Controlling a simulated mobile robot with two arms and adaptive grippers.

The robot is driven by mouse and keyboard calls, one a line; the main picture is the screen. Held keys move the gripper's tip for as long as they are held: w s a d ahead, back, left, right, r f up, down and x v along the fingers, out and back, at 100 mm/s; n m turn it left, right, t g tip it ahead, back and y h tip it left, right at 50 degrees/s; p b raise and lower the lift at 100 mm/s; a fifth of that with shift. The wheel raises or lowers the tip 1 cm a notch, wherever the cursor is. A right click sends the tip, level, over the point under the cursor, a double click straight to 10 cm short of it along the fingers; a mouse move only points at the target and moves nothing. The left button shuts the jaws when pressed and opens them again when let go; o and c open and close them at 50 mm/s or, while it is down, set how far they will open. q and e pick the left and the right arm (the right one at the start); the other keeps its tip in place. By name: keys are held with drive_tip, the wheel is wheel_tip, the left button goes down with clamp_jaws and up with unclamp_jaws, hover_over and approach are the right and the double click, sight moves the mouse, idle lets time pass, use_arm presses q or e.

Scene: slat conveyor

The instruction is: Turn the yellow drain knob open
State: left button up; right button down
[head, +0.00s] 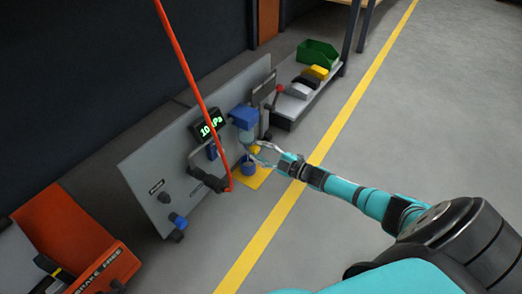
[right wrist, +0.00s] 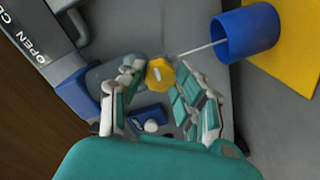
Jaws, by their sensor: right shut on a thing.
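The yellow drain knob (right wrist: 160,72) sits between the fingertips of my right gripper (right wrist: 159,76) in the right wrist view. A pale mark crosses the knob's face. In the head view the knob (head: 255,149) shows small below the blue-topped filter bowl (head: 245,122), with my right gripper (head: 261,153) reaching it from the right. The gripper is shut on the knob. A thin pale line runs from near the knob into a blue cup (right wrist: 247,32); the cup (head: 248,167) also shows below the bowl in the head view. My left gripper is not in view.
A grey panel (head: 140,173) carries a gauge display (head: 208,124), a black-handled lever and blue fittings. A red hose (head: 183,68) hangs in front. A shelf (head: 290,106) with a green bin (head: 317,53) stands behind. The floor at right is clear.

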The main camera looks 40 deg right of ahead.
drive_tip(key=shift+n, duration=0.6)
drive_tip(key=c, duration=0.9)
unclamp_jaws()
drive_tip(key=shift+c, duration=0.2)
drive_tip(key=v, duration=1.2)
drive_tip(key=shift+f, duration=0.1)
